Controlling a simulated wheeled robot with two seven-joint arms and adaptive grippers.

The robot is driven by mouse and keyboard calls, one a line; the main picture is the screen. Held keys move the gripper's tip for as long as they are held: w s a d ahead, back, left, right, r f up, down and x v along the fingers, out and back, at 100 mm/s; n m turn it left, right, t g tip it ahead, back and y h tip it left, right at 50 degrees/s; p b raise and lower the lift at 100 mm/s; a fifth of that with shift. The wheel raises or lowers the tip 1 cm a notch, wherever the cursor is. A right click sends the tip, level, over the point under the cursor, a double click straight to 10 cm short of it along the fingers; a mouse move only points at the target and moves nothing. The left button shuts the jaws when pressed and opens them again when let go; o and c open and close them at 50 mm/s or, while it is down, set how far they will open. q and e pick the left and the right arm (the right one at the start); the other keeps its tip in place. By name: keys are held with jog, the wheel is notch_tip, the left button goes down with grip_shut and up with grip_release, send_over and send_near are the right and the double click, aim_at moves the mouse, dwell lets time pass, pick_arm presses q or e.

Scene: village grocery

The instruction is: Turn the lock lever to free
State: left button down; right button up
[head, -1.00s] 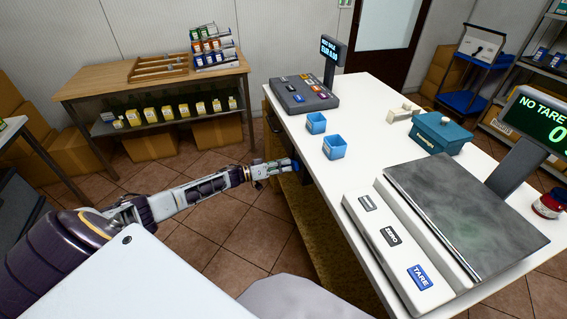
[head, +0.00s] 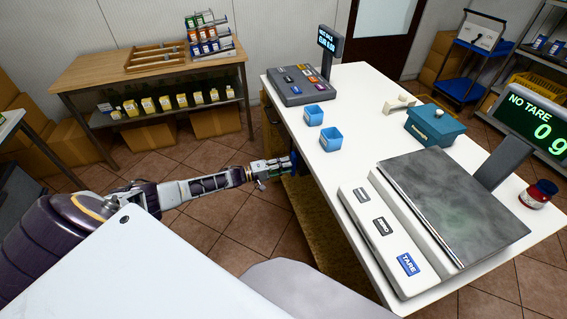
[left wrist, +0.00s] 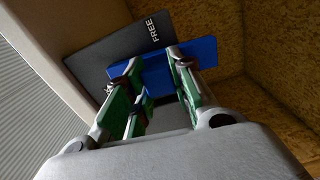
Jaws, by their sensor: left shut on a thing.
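In the left wrist view, a blue lever (left wrist: 205,55) lies across a dark plate (left wrist: 112,50) marked FREE. My left gripper (left wrist: 153,72) is shut on the blue lever, with its green-sided fingers on either side of it. The lever points toward the right in this view, and its end is near the word FREE. In the head view my left gripper (head: 286,165) reaches to the left side of the counter; the lever is mostly hidden there. My right gripper is not in view.
The white counter (head: 352,98) holds a scale (head: 450,200), two blue cups (head: 331,139), a teal box (head: 435,126) and a till (head: 300,85). A wooden shelf table (head: 100,72) stands at the back left. Tiled floor is open between them.

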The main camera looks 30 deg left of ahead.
pick_arm(q)
jog(key=shift+s+d+n, duration=0.1)
jog(key=shift+s+n, duration=0.05)
jog(key=shift+n, duration=0.35)
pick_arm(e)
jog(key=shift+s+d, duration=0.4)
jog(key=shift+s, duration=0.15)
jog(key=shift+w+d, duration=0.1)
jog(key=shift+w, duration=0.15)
pick_arm(q)
jog(key=c, duration=1.2)
grip_release()
jog(key=shift+s+f, duration=0.1)
jog(key=shift+s, duration=0.05)
jog(key=v, duration=1.1)
jog(key=shift+s+a, duration=0.3)
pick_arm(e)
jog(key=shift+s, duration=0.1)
